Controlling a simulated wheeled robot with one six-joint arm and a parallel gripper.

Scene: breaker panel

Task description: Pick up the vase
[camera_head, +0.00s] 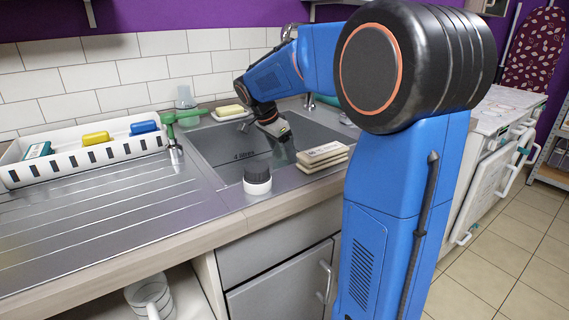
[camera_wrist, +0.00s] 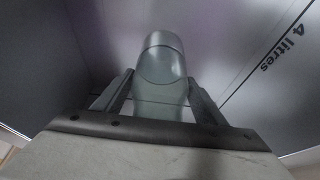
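The vase (camera_wrist: 162,62) is a clear, greenish glass vessel in the sink (camera_head: 225,150). In the wrist view it stands between the two fingers of my gripper (camera_wrist: 160,90), with its rounded rim farther away. The fingers are apart, one on each side of the vase, and narrow gaps seem to show beside the glass. In the head view my gripper (camera_head: 277,130) reaches down into the sink; the vase is hard to make out there.
Sink walls surround my gripper.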

